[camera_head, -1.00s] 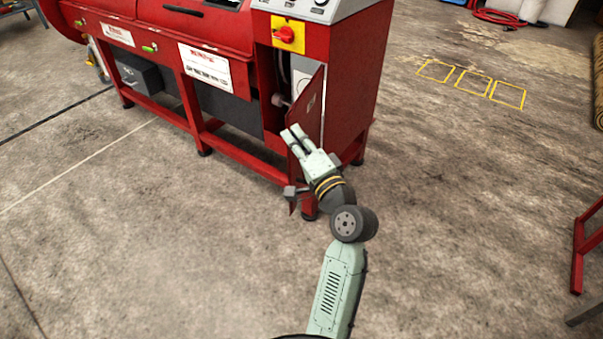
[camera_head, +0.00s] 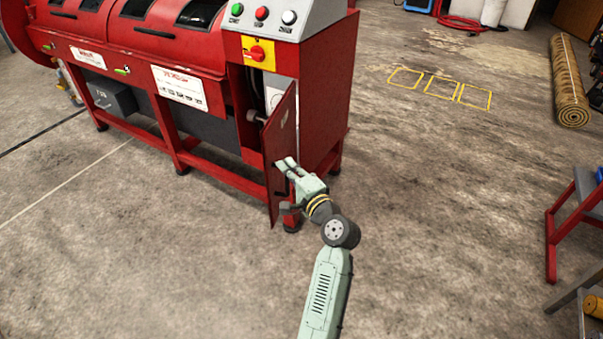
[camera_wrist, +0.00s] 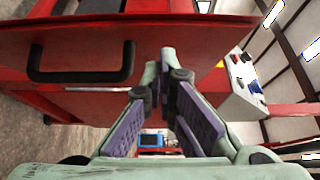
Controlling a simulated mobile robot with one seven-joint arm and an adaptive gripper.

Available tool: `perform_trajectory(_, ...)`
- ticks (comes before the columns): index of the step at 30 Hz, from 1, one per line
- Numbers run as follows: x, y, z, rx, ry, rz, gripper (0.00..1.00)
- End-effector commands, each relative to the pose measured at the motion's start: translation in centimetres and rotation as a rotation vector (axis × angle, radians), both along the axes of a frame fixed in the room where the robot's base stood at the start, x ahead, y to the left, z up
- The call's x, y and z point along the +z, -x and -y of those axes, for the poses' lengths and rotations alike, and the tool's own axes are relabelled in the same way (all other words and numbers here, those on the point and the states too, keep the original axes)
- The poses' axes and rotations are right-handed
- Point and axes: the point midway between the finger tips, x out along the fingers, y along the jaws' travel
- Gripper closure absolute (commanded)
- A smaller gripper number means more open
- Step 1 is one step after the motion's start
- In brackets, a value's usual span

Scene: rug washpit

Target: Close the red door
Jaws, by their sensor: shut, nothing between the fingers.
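The red door (camera_head: 275,155) stands open at the right end of the red machine and is seen nearly edge-on. The compartment behind it shows a pale inside (camera_head: 274,97). My gripper (camera_head: 283,163) is shut and empty. Its fingertips are at the right-hand face of the door, at its middle to lower part; I cannot tell whether they touch it. In the wrist view the door fills the top left as a red panel, with a black bar handle (camera_wrist: 80,74) left of my fingertips (camera_wrist: 160,68). My fingers are close together there.
The red machine (camera_head: 195,58) has a grey control panel (camera_head: 285,20) and a yellow plate with a red switch (camera_head: 258,52) above the compartment. A red stand (camera_head: 575,215) and a rolled rug (camera_head: 568,85) are at the right. The floor between is clear.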

Motion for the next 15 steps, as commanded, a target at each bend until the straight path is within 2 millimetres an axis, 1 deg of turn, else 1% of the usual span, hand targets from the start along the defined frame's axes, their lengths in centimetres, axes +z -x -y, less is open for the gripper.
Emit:
perform_trajectory(1, 0.1, -0.2, -0.7, 0.002, 0.0, -0.001, 1.0)
perform_trajectory(6, 0.0, -0.6, -1.8, 0.0, 0.0, -0.001, 1.0)
perform_trajectory(15, 0.0, -0.7, -2.0, -0.001, 0.001, 0.0, 1.0)
